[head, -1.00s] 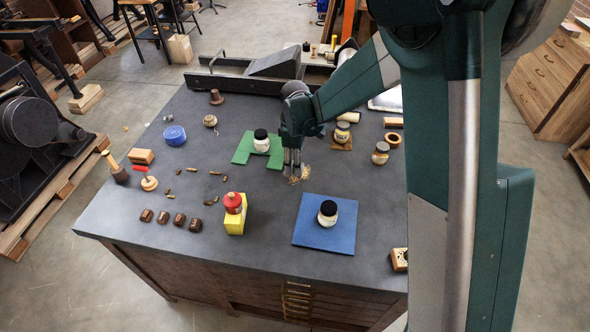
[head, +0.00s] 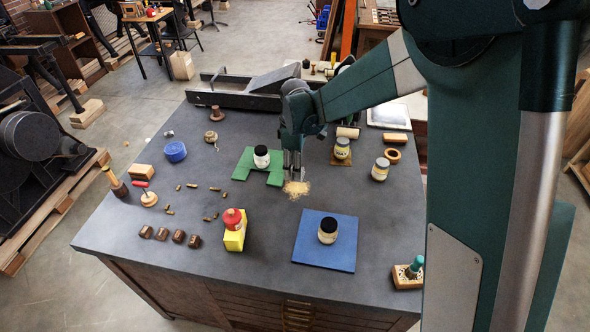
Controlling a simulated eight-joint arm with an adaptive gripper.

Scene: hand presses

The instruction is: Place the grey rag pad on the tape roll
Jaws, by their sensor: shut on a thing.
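My gripper (head: 293,172) is shut, fingers pointing down, near the middle of the table. What it holds is barely visible between the grey fingers; I take it for the grey rag pad, seen nowhere else. A brown ring (head: 393,155), which looks like the tape roll, lies flat at the right side of the table. A blue round thing (head: 175,151) lies at the left; I cannot tell whether it is a roll or a tin.
A yellowish tuft of shavings (head: 297,190) lies just below my fingertips. Dark-lidded jars stand on the green mat (head: 245,166) and blue mat (head: 311,256). Another jar (head: 380,169) stands before the brown ring.

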